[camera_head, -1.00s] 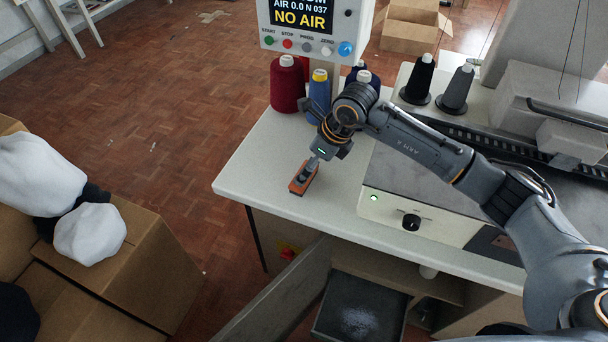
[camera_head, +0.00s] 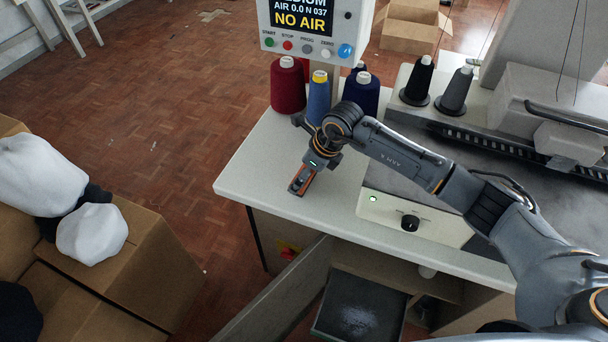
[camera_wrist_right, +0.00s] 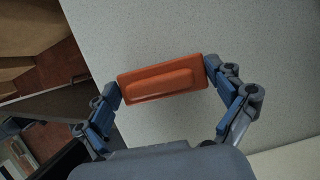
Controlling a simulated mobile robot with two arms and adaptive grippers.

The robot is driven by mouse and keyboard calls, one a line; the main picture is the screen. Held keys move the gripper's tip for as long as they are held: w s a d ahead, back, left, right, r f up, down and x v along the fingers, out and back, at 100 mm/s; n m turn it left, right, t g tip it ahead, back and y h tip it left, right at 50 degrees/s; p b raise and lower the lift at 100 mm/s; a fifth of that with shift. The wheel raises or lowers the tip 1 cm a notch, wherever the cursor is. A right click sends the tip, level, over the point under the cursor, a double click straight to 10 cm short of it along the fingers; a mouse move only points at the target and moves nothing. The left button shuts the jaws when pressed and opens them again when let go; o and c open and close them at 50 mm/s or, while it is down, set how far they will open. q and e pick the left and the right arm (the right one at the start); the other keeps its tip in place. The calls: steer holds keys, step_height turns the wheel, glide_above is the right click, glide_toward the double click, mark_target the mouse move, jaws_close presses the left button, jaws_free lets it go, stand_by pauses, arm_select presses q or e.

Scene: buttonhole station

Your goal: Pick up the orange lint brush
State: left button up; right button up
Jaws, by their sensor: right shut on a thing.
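The orange lint brush (camera_head: 307,178) is at the front left part of the white worktop, partly hidden under my right gripper (camera_head: 301,184). In the right wrist view the orange lint brush (camera_wrist_right: 162,82) lies crosswise between the two fingers of my right gripper (camera_wrist_right: 163,84). A fingertip presses on each of its ends, so the gripper is shut on it. Whether the brush touches the worktop or is just above it, I cannot tell. My left gripper is not in view.
Thread cones, red (camera_head: 288,85), light blue (camera_head: 319,98) and dark blue (camera_head: 361,95), stand behind my right arm. The control panel (camera_head: 305,30) reads NO AIR. An open cabinet door (camera_head: 277,292) hangs below the worktop (camera_head: 245,170). Boxes with white bundles (camera_head: 92,234) stand left.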

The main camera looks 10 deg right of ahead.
steer(key=shift+r, duration=0.6)
steer(key=s+d+r+b, duration=0.2)
steer(key=s+r+b, duration=0.1)
steer(key=s+r, duration=0.8)
steer(key=s, duration=0.2)
steer(key=shift+s+d+r, duration=0.3)
steer(key=shift+s+r, duration=0.1)
steer(key=o, duration=0.6)
steer(key=c, duration=0.5)
